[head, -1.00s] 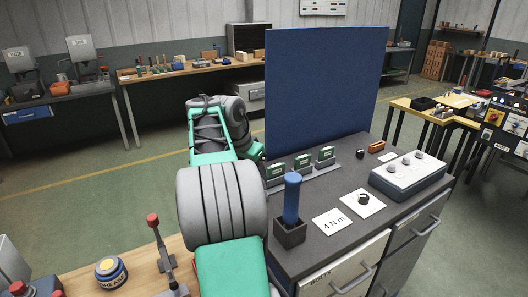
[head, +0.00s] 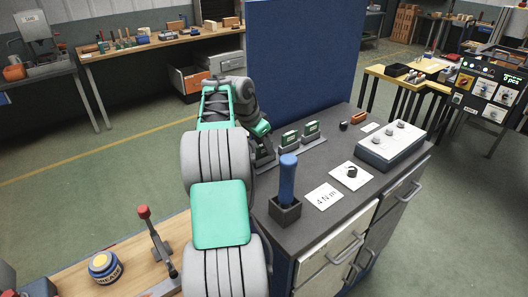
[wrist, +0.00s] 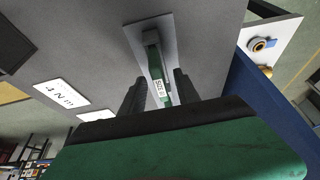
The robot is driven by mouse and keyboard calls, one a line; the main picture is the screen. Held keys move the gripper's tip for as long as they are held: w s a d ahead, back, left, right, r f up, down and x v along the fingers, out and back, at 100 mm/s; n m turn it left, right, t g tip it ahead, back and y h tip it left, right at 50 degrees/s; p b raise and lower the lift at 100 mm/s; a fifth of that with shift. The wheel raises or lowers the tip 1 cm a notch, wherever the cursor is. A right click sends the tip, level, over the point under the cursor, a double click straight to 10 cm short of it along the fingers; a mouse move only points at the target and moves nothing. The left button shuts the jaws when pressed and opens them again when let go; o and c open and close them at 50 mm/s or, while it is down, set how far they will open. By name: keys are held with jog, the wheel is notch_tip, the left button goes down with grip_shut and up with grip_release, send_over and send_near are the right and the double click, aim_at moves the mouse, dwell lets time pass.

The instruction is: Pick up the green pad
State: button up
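Two green pads, a middle one (head: 289,138) and a right one (head: 311,130), stand upright on a grey strip (head: 317,142) on the dark bench in the head view. My gripper (head: 263,155) is at the left end of that strip and hides what stands there. In the wrist view, a green pad (wrist: 154,62) with a white label stands between and ahead of the two dark fingers of my gripper (wrist: 158,80). The fingers are apart, one on each side of the pad, with gaps visible. Whether the pad lies fully between the fingertips is unclear.
A blue panel (head: 303,70) rises behind the strip. In front stand a blue handle (head: 288,178) in a dark holder (head: 286,211), a white "4 N m" card (head: 324,198) and a knob plate (head: 351,175). A grey control box (head: 391,146) is at the right.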

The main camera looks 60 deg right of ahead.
jog(key=shift+c, duration=0.2)
grip_shut()
jog(key=shift+r, duration=0.15)
dwell(0.4)
